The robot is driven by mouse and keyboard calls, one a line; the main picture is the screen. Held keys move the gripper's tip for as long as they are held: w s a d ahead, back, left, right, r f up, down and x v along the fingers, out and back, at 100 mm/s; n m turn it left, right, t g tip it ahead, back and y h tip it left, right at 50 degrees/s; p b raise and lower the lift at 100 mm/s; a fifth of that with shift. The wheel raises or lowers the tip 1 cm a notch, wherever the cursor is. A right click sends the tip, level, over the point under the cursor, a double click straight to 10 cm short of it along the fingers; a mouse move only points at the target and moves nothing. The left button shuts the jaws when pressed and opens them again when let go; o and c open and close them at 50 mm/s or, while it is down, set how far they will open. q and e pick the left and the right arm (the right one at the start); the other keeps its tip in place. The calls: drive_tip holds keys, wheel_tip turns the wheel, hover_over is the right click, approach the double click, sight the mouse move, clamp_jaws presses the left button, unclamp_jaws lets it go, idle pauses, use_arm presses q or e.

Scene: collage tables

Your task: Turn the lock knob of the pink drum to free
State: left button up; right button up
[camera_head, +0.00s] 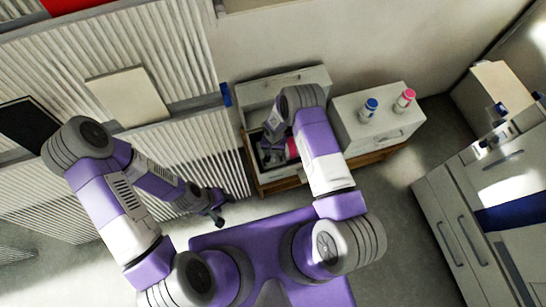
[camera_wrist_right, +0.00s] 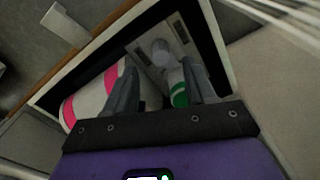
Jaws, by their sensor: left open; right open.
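The pink drum looks like a white body with pink bands (camera_wrist_right: 88,103) at the left of the right wrist view. A bit of pink (camera_head: 292,148) shows beside my right arm in the head view. My right gripper (camera_wrist_right: 160,82) is open inside a white-walled compartment, its fingers pointing inward, the left finger in front of the banded body. A green-banded white item (camera_wrist_right: 178,88) lies between and behind the fingers, with a pale round part (camera_wrist_right: 160,50) beyond it. I cannot tell which part is the lock knob. My left gripper (camera_head: 217,207) is open and empty, away from the compartment.
A white cabinet (camera_head: 378,130) right of the compartment bears a blue-capped bottle (camera_head: 370,107) and a pink-capped bottle (camera_head: 405,100). A ribbed white panel (camera_head: 185,150) stands at the left. A grey drawer unit (camera_head: 450,205) is at the right, with open floor before it.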

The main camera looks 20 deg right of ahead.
drive_tip(key=shift+w+f, duration=0.3)
drive_tip(key=shift+w, duration=0.05)
drive_tip(key=shift+w+d+f, duration=0.1)
drive_tip(key=shift+f, duration=0.3)
wheel_tip(320, 180, down, 6)
drive_tip(key=b, duration=0.2)
drive_tip(key=shift+f+b, duration=0.2)
drive_tip(key=shift+b, duration=0.2)
clamp_jaws()
